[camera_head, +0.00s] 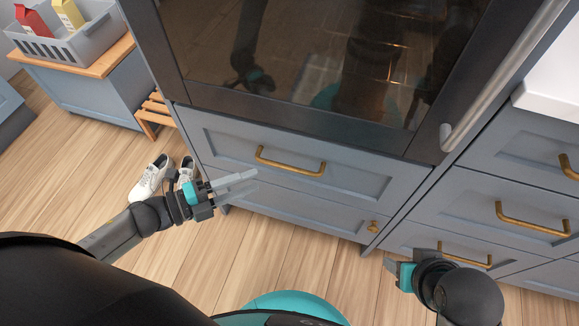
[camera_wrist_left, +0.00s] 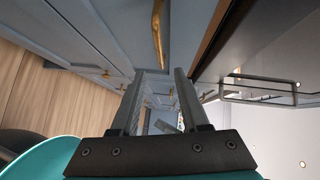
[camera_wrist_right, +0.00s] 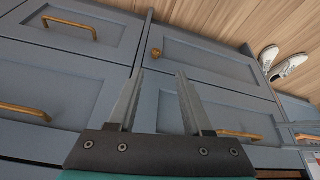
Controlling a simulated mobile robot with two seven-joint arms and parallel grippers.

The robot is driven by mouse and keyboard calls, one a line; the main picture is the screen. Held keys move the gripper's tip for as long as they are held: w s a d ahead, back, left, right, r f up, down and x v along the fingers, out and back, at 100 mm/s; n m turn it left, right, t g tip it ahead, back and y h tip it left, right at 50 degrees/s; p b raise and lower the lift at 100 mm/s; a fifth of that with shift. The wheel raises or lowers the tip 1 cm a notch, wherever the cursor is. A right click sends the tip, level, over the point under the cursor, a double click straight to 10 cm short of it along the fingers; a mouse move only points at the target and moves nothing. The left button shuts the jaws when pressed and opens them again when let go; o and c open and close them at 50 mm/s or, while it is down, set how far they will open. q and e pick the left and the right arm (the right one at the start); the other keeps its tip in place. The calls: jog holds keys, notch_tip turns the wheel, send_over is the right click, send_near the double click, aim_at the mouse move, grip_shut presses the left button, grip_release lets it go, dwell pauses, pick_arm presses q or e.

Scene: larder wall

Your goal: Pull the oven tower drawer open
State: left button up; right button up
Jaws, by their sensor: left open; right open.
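The oven tower drawer (camera_head: 225,140) is a blue-grey front directly below the dark oven and looks shut. Its brass bar handle (camera_head: 290,163) is bare. A brass handle (camera_wrist_left: 157,35) shows above the fingers in the left wrist view. My left gripper (camera_head: 252,180) is open and empty, its fingers pointing right, just below and left of the handle and apart from it. My right gripper (camera_head: 391,258) is open and empty, low in front of the right-hand cabinets. The drawer handle (camera_wrist_right: 240,134) also shows in the right wrist view, right of those fingers.
Below the drawer is a panel with a brass knob (camera_head: 373,227). The oven (camera_head: 290,60) has a long steel handle (camera_head: 505,75). Right-hand drawers carry brass handles (camera_head: 532,220). White shoes (camera_head: 150,178) and a slatted wooden stand (camera_head: 152,115) are at the left. Floor in front is clear.

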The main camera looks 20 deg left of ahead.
aim_at(289, 166)
pick_arm(q)
jog(key=shift+b+x, duration=1.4)
jog(key=shift+x, duration=3.9)
pick_arm(e)
jog(key=w+a+t+y, duration=0.2)
jog(key=w+a+t, duration=0.2)
jog(key=a, duration=0.1)
jog(key=shift+w+r+n+t, duration=0.25)
jog(key=shift+r+n+t, duration=0.05)
pick_arm(q)
jog(key=shift+w+a, duration=0.1)
pick_arm(e)
jog(key=shift+a, duration=0.1)
pick_arm(q)
jog(key=shift+c, duration=0.3)
grip_shut()
